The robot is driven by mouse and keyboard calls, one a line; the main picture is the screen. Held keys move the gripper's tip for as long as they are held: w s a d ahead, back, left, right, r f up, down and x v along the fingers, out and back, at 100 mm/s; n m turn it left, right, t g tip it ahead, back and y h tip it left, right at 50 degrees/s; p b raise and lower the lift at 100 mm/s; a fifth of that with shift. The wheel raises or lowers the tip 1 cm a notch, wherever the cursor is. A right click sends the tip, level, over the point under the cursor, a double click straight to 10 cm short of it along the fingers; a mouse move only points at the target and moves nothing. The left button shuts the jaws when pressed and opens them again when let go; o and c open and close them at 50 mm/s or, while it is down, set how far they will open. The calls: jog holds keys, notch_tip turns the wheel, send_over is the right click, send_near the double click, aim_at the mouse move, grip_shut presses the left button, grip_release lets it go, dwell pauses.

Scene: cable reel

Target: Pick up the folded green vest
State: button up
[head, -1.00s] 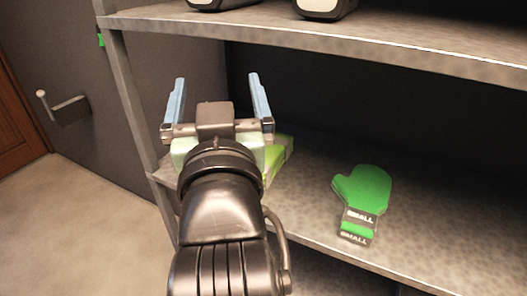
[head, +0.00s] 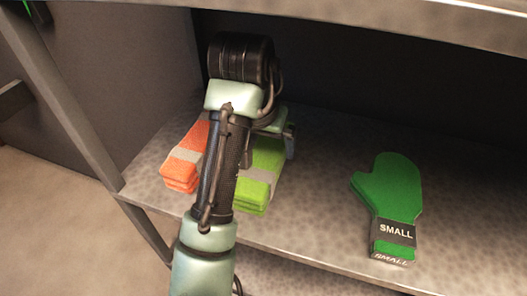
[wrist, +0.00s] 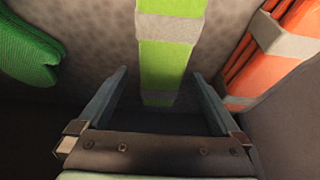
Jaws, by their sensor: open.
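The folded green vest (head: 262,168) is a bright lime stack with grey bands, lying on the shelf. My arm hides its left side in the head view. In the wrist view the green vest (wrist: 169,62) runs upright through the middle, in line with the gap between my fingers. My gripper (wrist: 160,73) is open, with one blue-grey finger on each side of the vest's line and nothing held. In the head view only part of my gripper (head: 290,140) shows, behind my arm at the vest's far end. I cannot tell its height above the vest.
A folded orange vest (head: 184,160) lies just left of the green one, close beside it. A dark green glove stack (head: 388,190) labelled SMALL lies to the right. Bare shelf (head: 322,190) lies between glove and vest. An upper shelf (head: 420,22) hangs overhead; a post (head: 70,110) stands left.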

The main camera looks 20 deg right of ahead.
aim_at(269, 146)
jog(key=x, duration=0.6)
jog(key=shift+w+f, duration=0.15)
jog(key=shift+f, duration=0.15)
jog(key=shift+a, duration=0.1)
jog(key=shift+r, duration=0.1)
jog(key=c, duration=1.4)
jog(key=shift+r, duration=0.5)
notch_tip(269, 146, up, 2)
jog(key=shift+r, duration=0.25)
jog(key=s+a+p, duration=0.1)
jog(key=s+a, duration=0.2)
jog(key=s, duration=0.1)
jog(key=s+a+p, duration=0.2)
jog(key=s+a, duration=0.1)
jog(key=s, duration=0.2)
jog(key=s+a+p, duration=0.1)
jog(key=s+a, duration=0.2)
jog(key=s, duration=0.1)
jog(key=shift+s+a, duration=0.1)
jog(key=shift+s, duration=0.15)
jog(key=shift+s+a+p, duration=0.4)
jog(key=shift+s+p, duration=0.1)
jog(key=shift+s, duration=0.25)
